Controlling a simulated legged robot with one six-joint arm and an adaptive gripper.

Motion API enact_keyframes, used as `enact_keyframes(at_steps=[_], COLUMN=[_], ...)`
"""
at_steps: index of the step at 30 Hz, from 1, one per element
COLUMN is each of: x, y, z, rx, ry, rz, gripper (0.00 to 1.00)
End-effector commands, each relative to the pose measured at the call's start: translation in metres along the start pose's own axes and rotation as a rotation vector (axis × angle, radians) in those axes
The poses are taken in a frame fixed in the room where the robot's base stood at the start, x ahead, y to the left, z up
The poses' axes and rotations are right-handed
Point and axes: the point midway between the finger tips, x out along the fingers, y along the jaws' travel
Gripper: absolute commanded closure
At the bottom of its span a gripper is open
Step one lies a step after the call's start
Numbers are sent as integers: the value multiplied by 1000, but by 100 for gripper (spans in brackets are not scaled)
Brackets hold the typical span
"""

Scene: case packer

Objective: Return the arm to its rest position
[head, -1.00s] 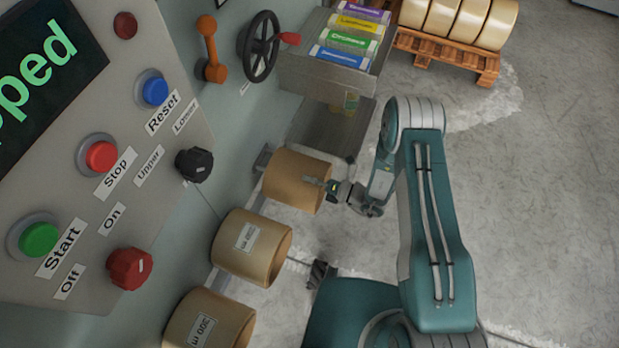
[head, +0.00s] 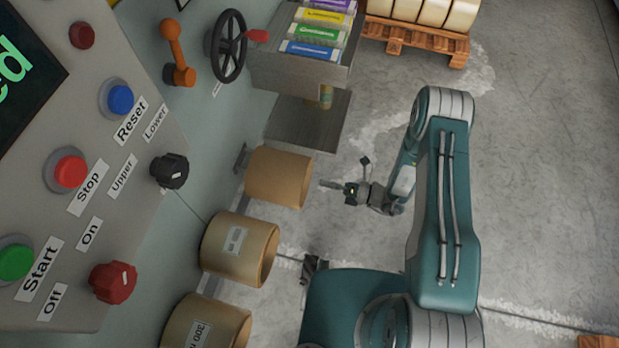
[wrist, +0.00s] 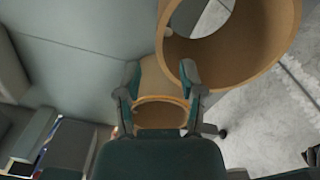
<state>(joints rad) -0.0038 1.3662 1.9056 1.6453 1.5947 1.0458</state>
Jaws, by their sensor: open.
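My arm (head: 449,190) is bent, with its elbow high at the right of the head view. My gripper (head: 345,187) points left toward the machine, in free air just right of the nearest cardboard roll (head: 279,177), with a visible gap. The gripper is open and empty. In the wrist view its two fingers (wrist: 160,88) stand apart, with a roll (wrist: 160,113) showing beyond and between them. Another large roll (wrist: 240,50) shows at upper right in that view.
A control panel with buttons and knobs (head: 113,283) fills the left. Two more rolls (head: 240,248) (head: 205,325) hang below the first. A handwheel (head: 229,46), an orange lever (head: 177,55) and a magazine of coloured cartons (head: 318,38) are above. A pallet (head: 415,38) stands at the back.

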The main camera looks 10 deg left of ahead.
Motion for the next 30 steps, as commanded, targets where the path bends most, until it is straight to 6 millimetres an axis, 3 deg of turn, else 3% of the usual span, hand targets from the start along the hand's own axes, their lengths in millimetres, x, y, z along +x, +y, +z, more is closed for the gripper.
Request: enact_keyframes(at_steps=[6,23,26,30], x=[-17,-17,-16,-16], y=[0,2,13,49], z=[0,1,10,31], rx=[0,-7,-59,-218], ry=[0,5,37,143], rz=[1,1,7,20], gripper=[50,50,50,50])
